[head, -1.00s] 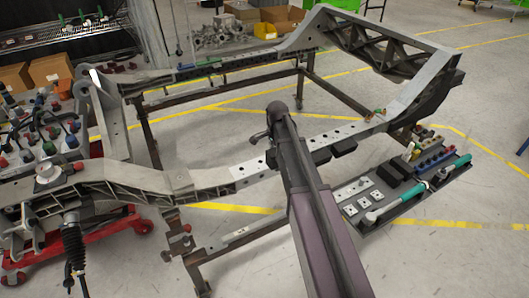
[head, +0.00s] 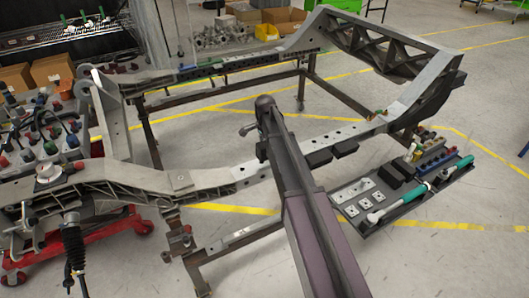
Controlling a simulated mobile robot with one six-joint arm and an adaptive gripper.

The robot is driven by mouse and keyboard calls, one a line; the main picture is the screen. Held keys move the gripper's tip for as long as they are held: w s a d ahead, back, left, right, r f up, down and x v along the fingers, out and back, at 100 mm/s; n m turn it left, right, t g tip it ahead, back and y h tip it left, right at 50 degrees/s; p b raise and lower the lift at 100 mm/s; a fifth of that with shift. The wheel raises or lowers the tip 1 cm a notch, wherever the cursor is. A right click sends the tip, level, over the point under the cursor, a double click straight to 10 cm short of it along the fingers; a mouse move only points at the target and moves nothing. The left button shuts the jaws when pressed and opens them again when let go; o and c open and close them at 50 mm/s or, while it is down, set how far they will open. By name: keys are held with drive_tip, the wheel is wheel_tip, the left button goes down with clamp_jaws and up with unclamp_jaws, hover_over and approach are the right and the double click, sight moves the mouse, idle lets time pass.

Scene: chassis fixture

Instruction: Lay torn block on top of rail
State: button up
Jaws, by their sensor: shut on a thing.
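The near rail (head: 345,134) is a light grey beam with a row of holes, running from the left middle up to the right corner of the frame. My arm crosses in front of it, with its wrist end over the open middle of the frame, just past the rail in the picture. My gripper's fingers are hidden behind the arm and wrist. I cannot make out a torn block in or near them. Two black blocks, one left (head: 319,158) and one right (head: 345,149), sit against the rail's near side, right of my arm. I cannot tell whether either is torn.
A dark tray (head: 378,226) at right holds more black blocks (head: 391,177), small metal plates and green-handled tools. A far rail (head: 235,64) runs along the back. A red wheeled cart (head: 95,240) with parts stands at left. The rail top right of my arm looks clear.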

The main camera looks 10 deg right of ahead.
drive_tip(key=shift+w+f+b, duration=0.1)
drive_tip(key=shift+f+b, duration=0.35)
drive_tip(key=shift+f, duration=0.1)
drive_tip(key=shift+f+b, duration=1.25)
drive_tip(key=shift+b, duration=0.05)
drive_tip(key=o, duration=1.2)
drive_tip(key=shift+r, duration=0.15)
wheel_tip(320, 180, up, 12)
drive_tip(key=p, duration=1.2)
